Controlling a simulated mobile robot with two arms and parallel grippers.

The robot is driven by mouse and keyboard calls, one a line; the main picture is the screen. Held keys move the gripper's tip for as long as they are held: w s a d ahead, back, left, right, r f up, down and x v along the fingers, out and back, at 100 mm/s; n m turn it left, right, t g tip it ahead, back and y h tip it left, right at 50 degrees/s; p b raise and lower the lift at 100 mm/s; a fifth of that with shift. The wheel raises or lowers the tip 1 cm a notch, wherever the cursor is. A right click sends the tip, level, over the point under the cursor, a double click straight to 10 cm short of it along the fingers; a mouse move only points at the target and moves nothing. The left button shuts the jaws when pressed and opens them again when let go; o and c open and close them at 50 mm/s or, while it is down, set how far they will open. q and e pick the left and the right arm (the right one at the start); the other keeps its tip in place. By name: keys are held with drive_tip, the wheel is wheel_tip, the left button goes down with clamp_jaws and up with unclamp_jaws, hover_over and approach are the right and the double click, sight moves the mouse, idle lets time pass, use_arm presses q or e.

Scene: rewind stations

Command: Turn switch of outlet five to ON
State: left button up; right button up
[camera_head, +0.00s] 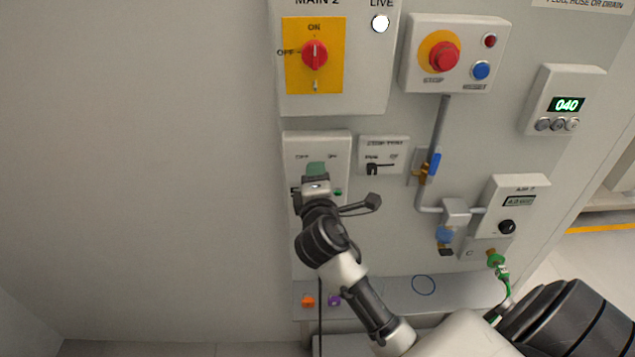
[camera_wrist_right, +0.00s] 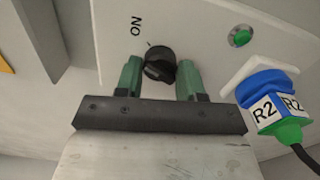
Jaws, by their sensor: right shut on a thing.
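A black rotary switch (camera_wrist_right: 160,65) sits on a pale outlet panel (camera_wrist_right: 200,30), with an "ON" label beside it in the wrist view. My right gripper (camera_wrist_right: 160,78) has its two green fingers on either side of the switch and is shut on it. I cannot clearly tell which way the switch points. In the head view my right gripper (camera_head: 316,172) is in front of the outlet box (camera_head: 333,143), whose top shows "OFF" and "ON" lettering; the gripper hides the switch there. No outlet number is readable. My left gripper is not in view.
A green button or lamp (camera_wrist_right: 240,36) and a blue plug (camera_wrist_right: 265,92) marked R2 are close beside the gripper. A red main switch (camera_head: 315,55) is above. A small valve panel (camera_head: 384,143) is to the right. The wall at left is bare.

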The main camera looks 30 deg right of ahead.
drive_tip(key=shift+m+b, duration=0.6)
drive_tip(key=shift+m, duration=1.5)
drive_tip(key=o, duration=0.9)
drive_tip(key=shift+s, duration=0.1)
drive_tip(key=b+v, duration=0.3)
drive_tip(key=v, duration=0.7)
drive_tip(key=shift+s+a, duration=0.2)
drive_tip(key=shift+a, duration=0.05)
